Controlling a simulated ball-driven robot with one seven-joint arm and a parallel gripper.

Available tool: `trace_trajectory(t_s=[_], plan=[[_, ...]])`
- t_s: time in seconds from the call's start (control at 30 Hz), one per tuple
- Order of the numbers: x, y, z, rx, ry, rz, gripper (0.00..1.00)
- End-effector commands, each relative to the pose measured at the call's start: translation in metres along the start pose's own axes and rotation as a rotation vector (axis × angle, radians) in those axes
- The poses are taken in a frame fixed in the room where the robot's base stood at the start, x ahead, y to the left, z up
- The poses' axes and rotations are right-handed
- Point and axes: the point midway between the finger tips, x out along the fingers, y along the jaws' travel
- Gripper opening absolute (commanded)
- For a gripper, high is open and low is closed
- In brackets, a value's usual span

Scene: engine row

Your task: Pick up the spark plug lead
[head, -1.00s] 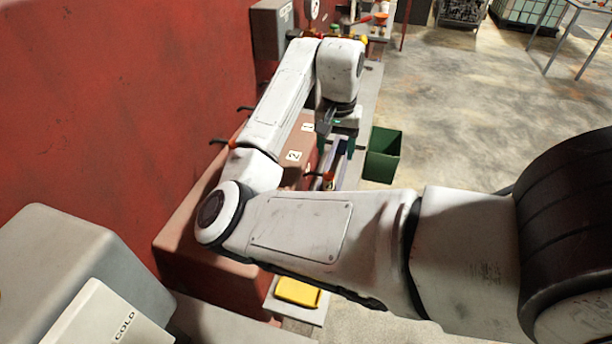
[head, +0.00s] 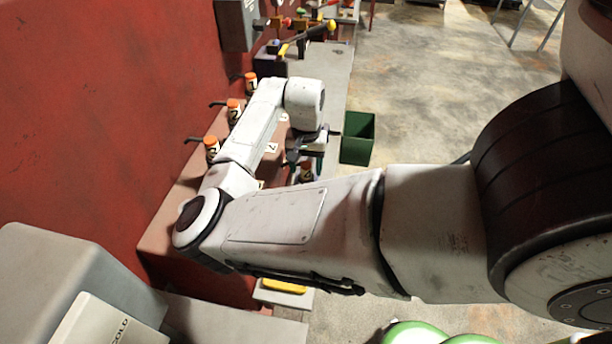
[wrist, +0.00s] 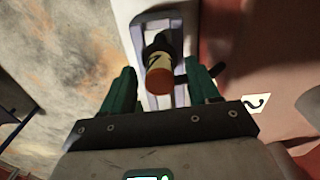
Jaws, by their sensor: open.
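The spark plug lead (wrist: 162,66), with an orange end, a yellow band with a dark mark and a black far part, shows in the wrist view. It lies in or over a pale slotted holder (wrist: 182,97). My gripper (wrist: 162,80) is open, with one green-black finger on each side of the lead; I see a gap on both sides. In the head view my gripper (head: 303,158) is low over the bench ledge, and the orange end of a lead (head: 307,167) shows just below it. The lead's black part is partly hidden.
Several similar orange-capped leads (head: 233,105) stand along the red engine block, beside number tags (head: 271,148). A green bin (head: 358,138) stands on the floor to the right. Tools with a yellow handle (head: 284,50) lie farther back. A yellow item (head: 284,286) lies at the near end.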

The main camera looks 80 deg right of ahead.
Motion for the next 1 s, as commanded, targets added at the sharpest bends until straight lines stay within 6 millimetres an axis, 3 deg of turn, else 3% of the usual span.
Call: trace_trajectory(t_s=[0.3,0.9,1.0], plan=[[0.0053,-0.0001,-0.0002,0.0,0.002,0.0,0.59],[0.0049,-0.0001,-0.0002,0.0,0.002,-0.001,0.02],[0.0047,-0.0002,-0.0003,0.001,0.002,0.0,0.0]])
